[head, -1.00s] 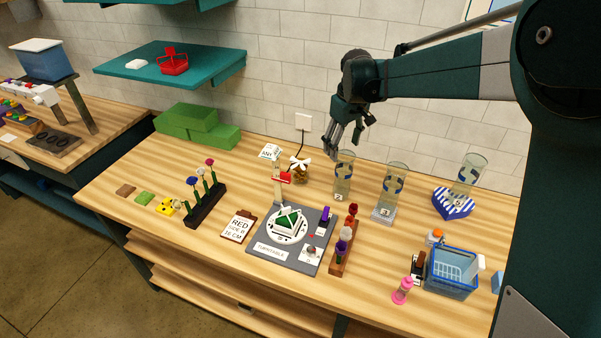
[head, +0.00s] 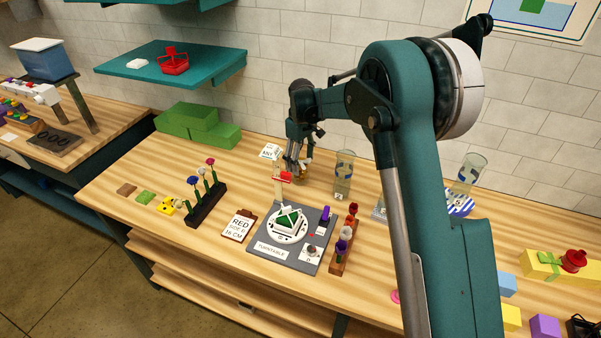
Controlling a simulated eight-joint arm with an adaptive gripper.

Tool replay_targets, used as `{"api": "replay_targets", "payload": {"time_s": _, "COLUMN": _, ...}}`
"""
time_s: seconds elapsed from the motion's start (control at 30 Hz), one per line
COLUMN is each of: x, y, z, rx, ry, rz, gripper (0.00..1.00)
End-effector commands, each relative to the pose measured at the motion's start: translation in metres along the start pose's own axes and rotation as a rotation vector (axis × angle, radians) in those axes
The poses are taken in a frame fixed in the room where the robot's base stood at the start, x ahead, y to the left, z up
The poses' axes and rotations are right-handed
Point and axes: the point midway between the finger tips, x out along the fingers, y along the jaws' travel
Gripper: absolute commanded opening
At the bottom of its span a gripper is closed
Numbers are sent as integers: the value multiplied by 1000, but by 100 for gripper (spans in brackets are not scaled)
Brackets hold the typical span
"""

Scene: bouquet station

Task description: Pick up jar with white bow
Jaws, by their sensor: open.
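The jar with the white bow (head: 303,174) stands on the wooden worktop behind the turntable, close to the small sign. It is mostly hidden behind my gripper; a bit of its amber body and bow shows at the right of the fingers. My gripper (head: 291,168) points down, open, at the jar in this view. I cannot tell whether the fingers are around the jar or just in front of it.
A grey turntable board (head: 262,246) with a red-topped post is in front. A tall glass vase (head: 343,178) stands to the right. Green foam blocks (head: 196,122) lie at the back left. A white sign (head: 270,151) is close behind.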

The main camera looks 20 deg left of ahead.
Motion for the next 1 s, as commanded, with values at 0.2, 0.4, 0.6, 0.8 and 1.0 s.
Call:
{"api": "replay_targets", "payload": {"time_s": 0.2, "x": 4, "y": -2, "z": -4, "rx": -8, "ry": -3, "rz": -3, "gripper": 60}}
{"api": "replay_targets", "payload": {"time_s": 0.4, "x": 4, "y": -2, "z": -4, "rx": -8, "ry": -3, "rz": -3, "gripper": 60}}
{"api": "replay_targets", "payload": {"time_s": 0.6, "x": 14, "y": -1, "z": -4, "rx": -7, "ry": -3, "rz": -3, "gripper": 60}}
{"api": "replay_targets", "payload": {"time_s": 0.8, "x": 28, "y": -1, "z": -4, "rx": -7, "ry": -3, "rz": -2, "gripper": 60}}
{"api": "replay_targets", "payload": {"time_s": 1.0, "x": 30, "y": -1, "z": -4, "rx": -7, "ry": -3, "rz": -2, "gripper": 60}}
